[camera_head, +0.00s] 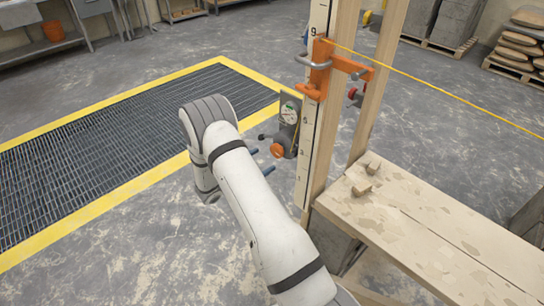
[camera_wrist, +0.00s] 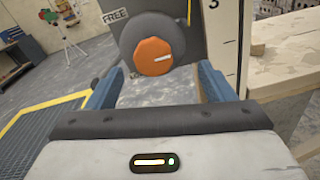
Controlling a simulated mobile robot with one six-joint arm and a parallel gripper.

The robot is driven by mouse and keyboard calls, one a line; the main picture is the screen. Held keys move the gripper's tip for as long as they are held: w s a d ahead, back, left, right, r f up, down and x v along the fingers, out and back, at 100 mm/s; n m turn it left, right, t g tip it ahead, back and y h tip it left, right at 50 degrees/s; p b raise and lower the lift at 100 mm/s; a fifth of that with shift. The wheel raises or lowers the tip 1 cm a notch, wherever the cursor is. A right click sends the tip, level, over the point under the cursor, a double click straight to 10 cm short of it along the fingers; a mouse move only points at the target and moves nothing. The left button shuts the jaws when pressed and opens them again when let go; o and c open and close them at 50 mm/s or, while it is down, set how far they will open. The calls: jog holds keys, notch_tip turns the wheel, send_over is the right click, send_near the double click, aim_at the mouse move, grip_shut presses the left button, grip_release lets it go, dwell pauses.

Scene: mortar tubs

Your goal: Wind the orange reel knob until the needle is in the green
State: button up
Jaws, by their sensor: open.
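The orange reel knob (camera_wrist: 153,57) sits on a round dark grey reel in the wrist view, with a white mark pointing right. It also shows in the head view (camera_head: 277,150), low on the grey gauge unit (camera_head: 290,122) fixed beside the wooden post. The dial (camera_head: 289,113) has a pale face with some green; the needle's place is too small to tell. My gripper (camera_wrist: 158,82) is open, its two blue fingers apart, below and in front of the knob with nothing between them. A "FREE" label (camera_wrist: 115,16) shows left of the reel.
A marked white staff (camera_head: 310,130) and wooden posts stand right of the gauge. An orange clamp (camera_head: 325,68) holds a yellow line above it. A plank bench (camera_head: 440,235) is at right. A yellow-edged floor grate (camera_head: 120,140) lies at left.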

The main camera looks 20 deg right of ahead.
aim_at(275, 153)
jog(key=shift+n+t, duration=0.5)
jog(key=w+d, duration=0.1)
jog(key=d, duration=0.1)
jog(key=w+d+f+p, duration=0.1)
jog(key=d, duration=0.1)
jog(key=w+d, duration=0.1)
jog(key=d, duration=0.1)
jog(key=shift+w+d+f, duration=0.15)
jog(key=shift+d+f, duration=0.25)
jog(key=shift+c, duration=0.5)
jog(key=shift+a, duration=0.1)
jog(key=c, duration=0.9)
